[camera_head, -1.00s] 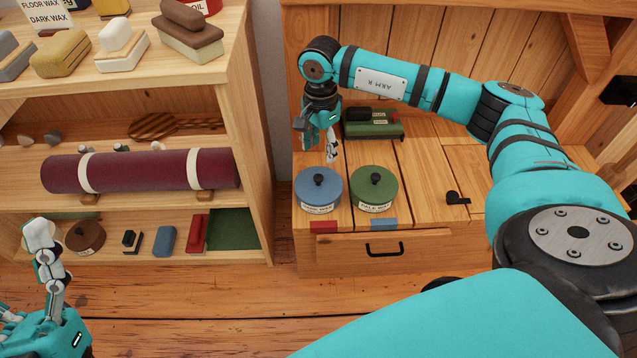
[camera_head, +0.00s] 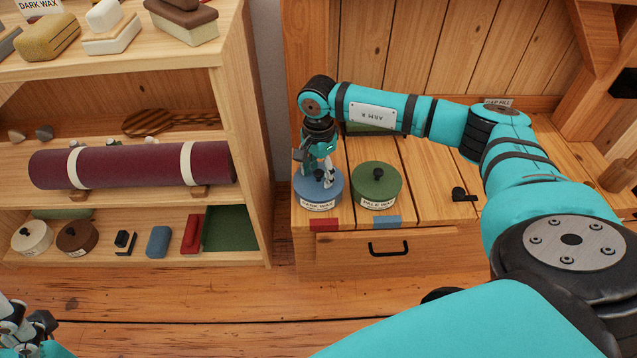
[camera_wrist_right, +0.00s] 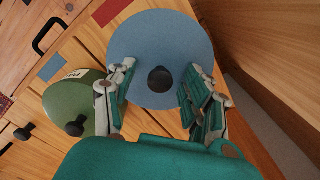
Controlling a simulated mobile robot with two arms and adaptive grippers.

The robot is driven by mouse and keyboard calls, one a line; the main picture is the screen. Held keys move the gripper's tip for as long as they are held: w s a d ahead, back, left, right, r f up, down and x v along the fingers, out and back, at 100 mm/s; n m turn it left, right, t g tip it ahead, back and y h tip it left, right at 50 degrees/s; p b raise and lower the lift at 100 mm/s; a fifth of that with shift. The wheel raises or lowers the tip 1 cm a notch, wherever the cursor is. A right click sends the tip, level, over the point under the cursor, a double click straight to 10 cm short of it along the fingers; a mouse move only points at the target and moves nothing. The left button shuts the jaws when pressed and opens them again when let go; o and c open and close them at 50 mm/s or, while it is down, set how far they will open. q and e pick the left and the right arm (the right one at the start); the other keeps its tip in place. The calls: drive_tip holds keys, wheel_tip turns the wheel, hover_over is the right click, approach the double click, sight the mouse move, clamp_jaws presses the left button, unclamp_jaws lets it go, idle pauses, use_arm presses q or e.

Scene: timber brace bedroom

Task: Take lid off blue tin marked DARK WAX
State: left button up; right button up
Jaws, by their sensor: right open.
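The blue tin (camera_head: 318,198) marked DARK WAX stands on the wooden cabinet top, with its lid on. In the right wrist view its round blue lid (camera_wrist_right: 185,35) has a black knob (camera_wrist_right: 161,79) at the middle. My right gripper (camera_head: 319,180) is over the lid, pointing down. In the right wrist view it is open (camera_wrist_right: 155,98), with one finger on each side of the knob and a gap on both sides. My left gripper (camera_head: 25,325) is at the lower left corner, partly cut off; its jaws cannot be judged.
A green tin (camera_head: 376,190) marked PALE WAX stands close to the right of the blue tin. A red patch (camera_head: 324,225) and a blue patch (camera_head: 386,221) mark the cabinet's front edge. A shelf (camera_head: 235,90) with a maroon roll stands left.

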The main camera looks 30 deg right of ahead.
drive_tip(key=shift+r, duration=0.1)
drive_tip(key=shift+c, duration=0.3)
clamp_jaws()
